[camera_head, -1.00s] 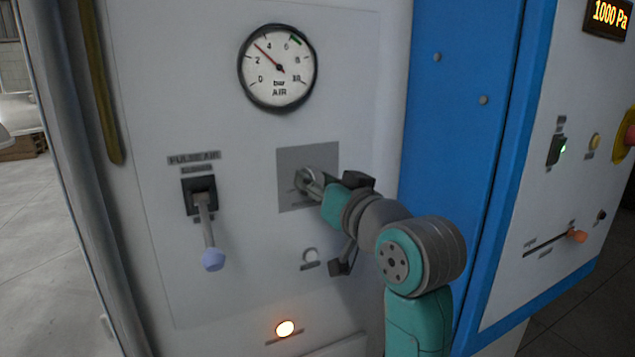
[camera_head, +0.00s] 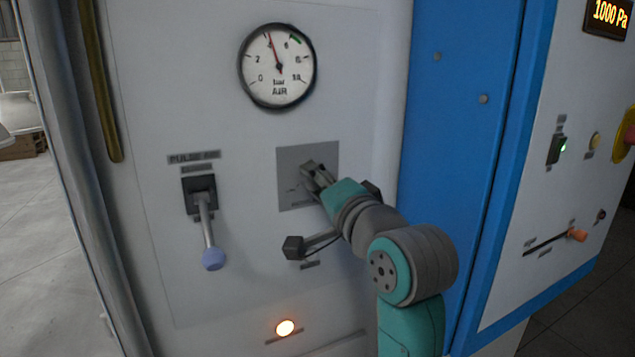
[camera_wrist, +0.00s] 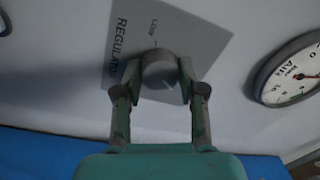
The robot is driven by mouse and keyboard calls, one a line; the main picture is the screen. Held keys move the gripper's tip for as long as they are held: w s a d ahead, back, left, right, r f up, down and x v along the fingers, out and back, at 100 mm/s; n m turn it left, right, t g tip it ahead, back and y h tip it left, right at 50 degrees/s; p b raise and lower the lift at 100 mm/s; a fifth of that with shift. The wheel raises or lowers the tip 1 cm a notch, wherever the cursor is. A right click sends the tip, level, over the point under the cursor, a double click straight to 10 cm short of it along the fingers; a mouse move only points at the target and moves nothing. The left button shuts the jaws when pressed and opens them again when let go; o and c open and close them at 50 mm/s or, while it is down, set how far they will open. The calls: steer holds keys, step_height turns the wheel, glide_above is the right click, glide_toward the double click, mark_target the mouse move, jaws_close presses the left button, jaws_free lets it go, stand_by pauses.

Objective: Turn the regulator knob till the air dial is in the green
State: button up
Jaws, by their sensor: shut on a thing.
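The round white AIR dial (camera_head: 262,82) is at the top of the panel in the head view. Its red needle points near the 4 mark, left of and below the green band, which lies near 6. The dial also shows at the right of the wrist view (camera_wrist: 285,92). The grey round regulator knob (camera_wrist: 159,68) sits on a grey plate (camera_head: 291,196) labelled REGULATOR. My gripper (camera_head: 316,178) is shut on the knob, one finger on each side in the wrist view (camera_wrist: 158,76). In the head view my gripper mostly hides the knob.
A lever with a pale violet ball (camera_head: 213,259) hangs left of the plate. An orange lamp (camera_head: 285,328) glows low on the panel. A blue column (camera_head: 455,110) stands right of the panel. A display (camera_head: 608,15) at the upper right reads 1000 Pa.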

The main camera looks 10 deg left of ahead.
steer(key=shift+m, duration=2)
steer(key=shift+f, duration=0.1)
steer(key=o, duration=1.2)
steer(key=shift+c, duration=0.2)
steer(key=v, duration=1.2)
steer(key=shift+s+a, duration=0.1)
steer(key=shift+a, duration=0.05)
